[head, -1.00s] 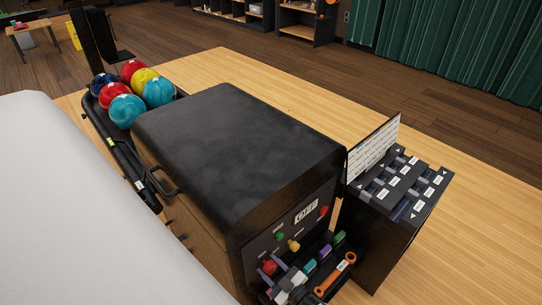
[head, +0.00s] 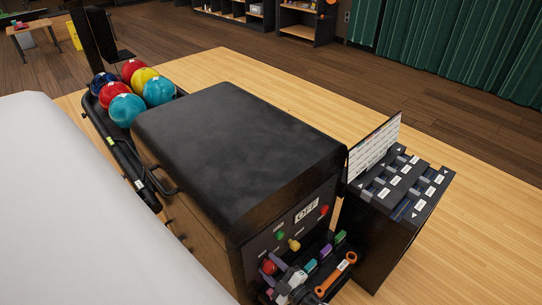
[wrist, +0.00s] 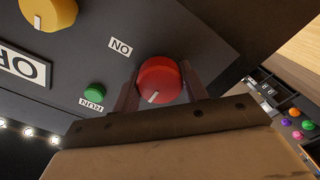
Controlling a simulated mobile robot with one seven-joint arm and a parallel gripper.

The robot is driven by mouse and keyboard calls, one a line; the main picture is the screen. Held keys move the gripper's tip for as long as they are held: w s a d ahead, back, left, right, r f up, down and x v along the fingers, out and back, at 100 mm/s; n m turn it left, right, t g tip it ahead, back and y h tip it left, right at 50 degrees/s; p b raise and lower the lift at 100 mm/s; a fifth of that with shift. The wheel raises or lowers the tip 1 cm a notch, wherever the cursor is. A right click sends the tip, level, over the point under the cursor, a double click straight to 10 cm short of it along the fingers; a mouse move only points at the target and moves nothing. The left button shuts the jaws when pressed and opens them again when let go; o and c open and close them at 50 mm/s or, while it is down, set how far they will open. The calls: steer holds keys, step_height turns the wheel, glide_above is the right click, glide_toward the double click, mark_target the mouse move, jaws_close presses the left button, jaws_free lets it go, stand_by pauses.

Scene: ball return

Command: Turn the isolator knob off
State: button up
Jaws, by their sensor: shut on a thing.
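The red isolator knob (wrist: 160,80) is round and sits on the dark panel, with a white pointer mark toward the lower left in the wrist view. A white ON label (wrist: 120,46) is up and left of it there. My gripper (wrist: 159,70) is shut on the knob, one finger on each side. In the head view the red knob (head: 268,267) is at the panel's lower left, and my grey wrist partly covers the area beside it. The panel's OFF sign (head: 306,211) also shows in the wrist view (wrist: 22,66).
A green RUN button (wrist: 95,90) and a yellow knob (wrist: 48,12) are near the red knob. Another red control (head: 323,210) is at the panel's right. A dark cabinet with labelled slots (head: 405,190) stands to the right. Balls (head: 126,109) fill the rack behind.

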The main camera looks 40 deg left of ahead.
steer(key=o, duration=1)
steer(key=shift+d, duration=0.1)
steer(key=s+d+b, duration=0.1)
steer(key=d, duration=1.2)
steer(key=shift+d, duration=0.35)
steer(key=shift+a, duration=0.1)
